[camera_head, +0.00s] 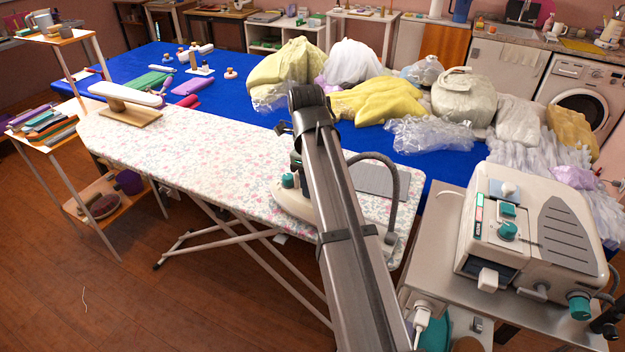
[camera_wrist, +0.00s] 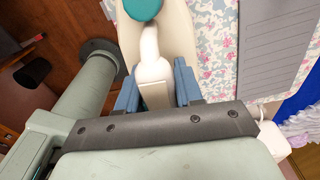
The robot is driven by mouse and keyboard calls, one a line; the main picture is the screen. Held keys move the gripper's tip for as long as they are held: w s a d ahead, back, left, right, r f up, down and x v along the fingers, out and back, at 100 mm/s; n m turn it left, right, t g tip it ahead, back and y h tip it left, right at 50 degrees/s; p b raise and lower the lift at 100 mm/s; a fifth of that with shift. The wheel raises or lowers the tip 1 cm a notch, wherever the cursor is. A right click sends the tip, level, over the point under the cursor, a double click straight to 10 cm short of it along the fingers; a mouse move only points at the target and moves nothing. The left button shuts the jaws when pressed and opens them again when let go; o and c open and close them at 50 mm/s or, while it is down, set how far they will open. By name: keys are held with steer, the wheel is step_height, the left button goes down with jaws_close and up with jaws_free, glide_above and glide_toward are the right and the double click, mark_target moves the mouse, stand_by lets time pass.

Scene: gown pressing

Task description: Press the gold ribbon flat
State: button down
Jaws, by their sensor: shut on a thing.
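The iron (camera_head: 293,205) is cream with a teal knob and sits at the right part of the ironing board, partly hidden behind my arm. In the wrist view the iron's pale handle (camera_wrist: 153,75) lies between the two blue fingers of my gripper (camera_wrist: 158,88), which is shut on it. The ironing board (camera_head: 205,150) has a white cover with a pink and blue floral print. I cannot make out a gold ribbon in either view. Part of the board is hidden by my arm.
A grey rest pad (camera_head: 380,181) lies on the board's right end, near a grey hose (camera_head: 391,205). A steam station (camera_head: 540,235) stands right. A small sleeve board (camera_head: 125,95) stands at the left end. Yellow fabric (camera_head: 378,102) and wrapped garments cover the blue table (camera_head: 235,100) behind.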

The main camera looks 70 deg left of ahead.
steer(key=shift+f, duration=0.3)
steer(key=shift+w+d, duration=1.65)
steer(key=shift+d, duration=0.25)
steer(key=shift+w+d, duration=0.1)
steer(key=shift+w+d, duration=1.6)
steer(key=shift+d, duration=0.2)
steer(key=shift+s+a, duration=1.7)
steer(key=shift+a, duration=0.25)
steer(key=shift+s+a+r, duration=0.1)
